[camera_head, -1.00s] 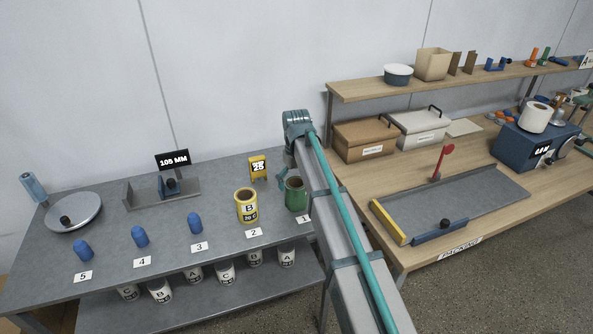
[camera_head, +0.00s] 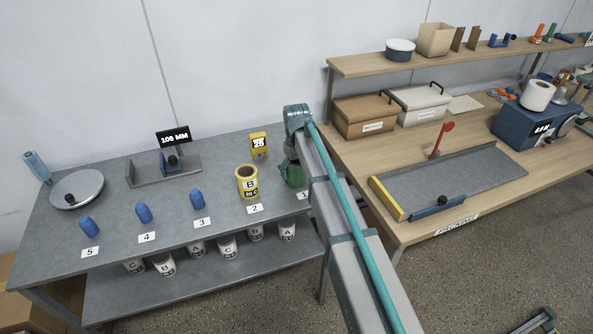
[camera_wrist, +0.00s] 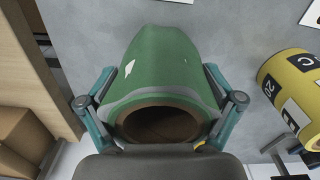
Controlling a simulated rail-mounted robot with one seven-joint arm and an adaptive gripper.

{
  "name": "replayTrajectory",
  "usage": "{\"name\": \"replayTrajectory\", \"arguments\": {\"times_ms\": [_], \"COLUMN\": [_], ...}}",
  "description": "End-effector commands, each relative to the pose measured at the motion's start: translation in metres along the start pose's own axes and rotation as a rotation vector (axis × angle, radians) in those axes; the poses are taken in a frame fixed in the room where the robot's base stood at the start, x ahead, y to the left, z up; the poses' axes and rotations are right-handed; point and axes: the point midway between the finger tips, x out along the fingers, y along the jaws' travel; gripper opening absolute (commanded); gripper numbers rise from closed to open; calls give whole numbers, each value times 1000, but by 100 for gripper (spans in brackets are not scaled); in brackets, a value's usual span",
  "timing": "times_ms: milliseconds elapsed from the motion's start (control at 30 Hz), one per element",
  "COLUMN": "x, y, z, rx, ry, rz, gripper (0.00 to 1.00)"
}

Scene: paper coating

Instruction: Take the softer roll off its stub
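A green roll (camera_head: 293,177) stands at the place marked 1 on the grey table; the wrist view shows it (camera_wrist: 160,65) with its open brown core facing me. My gripper (camera_head: 291,157) is down over it from above. In the wrist view my gripper (camera_wrist: 160,80) has its fingers spread, one on each side of the green roll; whether the pads touch it is unclear. The stubs under both rolls are hidden.
Bare blue stubs (camera_head: 196,200) stand at places 3, 4 and 5. A yellow display stand (camera_head: 258,145) is behind the rolls. A round grey plate (camera_head: 77,189) and a 105 MM gauge (camera_head: 165,170) are to the left. The wooden packing table (camera_head: 420,215) is at the right.

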Motion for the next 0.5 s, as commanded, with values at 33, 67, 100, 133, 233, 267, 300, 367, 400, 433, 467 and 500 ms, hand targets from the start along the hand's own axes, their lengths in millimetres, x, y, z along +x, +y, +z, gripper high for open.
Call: {"name": "replayTrajectory", "arguments": {"times_ms": [33, 67, 100, 133, 233, 267, 300, 367, 400, 433, 467, 500], "x": [1, 1, 2, 2, 2, 2, 2, 1, 0, -1, -2, -4], "y": [0, 0, 0, 0, 0, 0, 0, 0, 0, 0, 0, 0], "z": [1, 1, 1, 1, 1, 1, 1, 1, 1, 1, 1, 1], "rx": [0, 0, 0, 0, 0, 0, 0, 0, 0, 0, 0, 0], "ry": [-2, -2, -2, -3, -3, -3, -3, -4, -4, -4, -4, -4], "rz": [-1, -1, -1, -1, -1, -1, -1, -1, -1, -1, -1, -1], "gripper": [60, 55, 48, 46, 46, 46, 45, 45, 45, 45, 45, 38]}}
